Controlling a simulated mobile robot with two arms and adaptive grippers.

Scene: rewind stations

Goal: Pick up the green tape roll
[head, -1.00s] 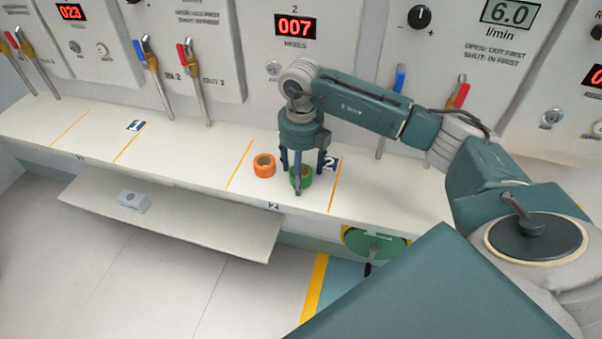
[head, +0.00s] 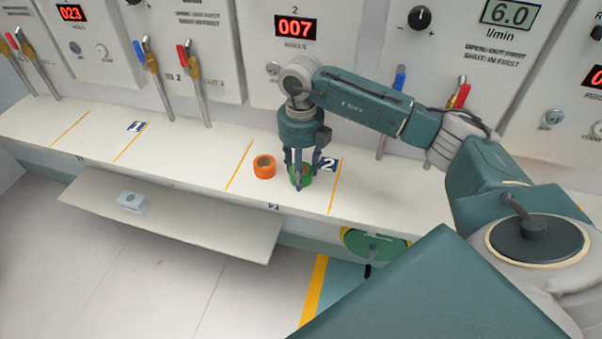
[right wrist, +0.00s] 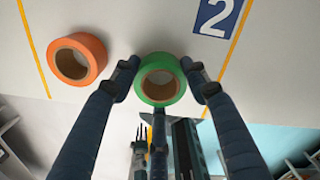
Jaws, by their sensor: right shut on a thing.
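The green tape roll (head: 302,180) lies on the white bench top inside the marked bay numbered 2. My right gripper (head: 301,177) points down over it with its fingers closed around the roll. In the right wrist view the green tape roll (right wrist: 161,79) lies between the fingertips of my right gripper (right wrist: 162,80), which press on its outer sides. The roll appears to rest on the bench still. My left gripper is not in view.
An orange tape roll (head: 264,166) stands just left of the green one, and also shows in the right wrist view (right wrist: 77,59). A lower shelf (head: 190,222) holds a small light box (head: 132,201). Wall panels with levers stand behind the bench (head: 200,150).

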